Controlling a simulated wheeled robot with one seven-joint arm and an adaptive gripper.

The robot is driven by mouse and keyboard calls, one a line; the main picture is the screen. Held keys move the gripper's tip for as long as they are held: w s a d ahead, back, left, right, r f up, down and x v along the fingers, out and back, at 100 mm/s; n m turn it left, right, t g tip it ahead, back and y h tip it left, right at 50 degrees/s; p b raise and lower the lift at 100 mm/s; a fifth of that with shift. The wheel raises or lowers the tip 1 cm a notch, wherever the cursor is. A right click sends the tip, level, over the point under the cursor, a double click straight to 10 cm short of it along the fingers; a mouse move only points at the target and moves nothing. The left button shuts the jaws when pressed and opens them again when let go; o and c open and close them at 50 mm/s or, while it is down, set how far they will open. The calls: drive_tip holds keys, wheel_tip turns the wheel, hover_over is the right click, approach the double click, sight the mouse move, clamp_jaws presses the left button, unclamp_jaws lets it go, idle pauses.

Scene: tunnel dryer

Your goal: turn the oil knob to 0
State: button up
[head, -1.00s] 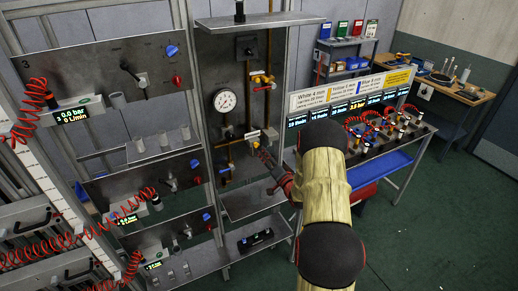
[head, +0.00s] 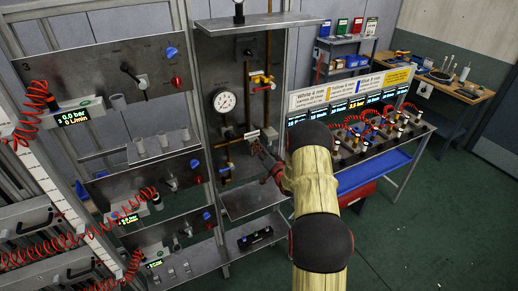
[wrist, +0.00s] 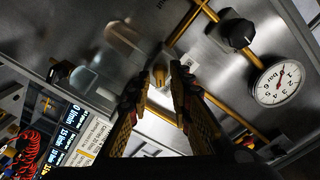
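My gripper (head: 256,148) is at the lower part of the grey pipe panel (head: 205,70), right of and below the round gauge (head: 223,102). In the wrist view its two fingers (wrist: 157,90) stand apart, with a small yellow fitting (wrist: 160,74) seen between their tips. I cannot tell whether they touch it. A black knob (wrist: 237,35) stands on the panel by the gauge (wrist: 277,83), to the right of the fingers. Another black knob (head: 248,50) is high on the panel. No oil label is legible, so I cannot tell which knob is the oil one.
A brass valve with a red handle (head: 262,82) and vertical pipes are above the gripper. A rack with displays and red coiled hoses (head: 372,135) stands close on the right. Panels with blue and red knobs (head: 172,50) are on the left. The green floor is clear at right.

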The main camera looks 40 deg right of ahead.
clamp_jaws()
drive_tip(key=shift+f+b, duration=0.1)
drive_tip(key=shift+b, duration=0.4)
drive_tip(key=n+b, duration=0.9)
drive_tip(key=b, duration=0.4)
drive_tip(key=n+b, duration=0.9)
drive_tip(key=b, duration=0.4)
drive_tip(key=n+b, duration=0.9)
drive_tip(key=b, duration=0.4)
drive_tip(key=shift+a+f+n, duration=0.1)
drive_tip(key=shift+a+n, duration=0.25)
drive_tip(key=shift+n, duration=0.05)
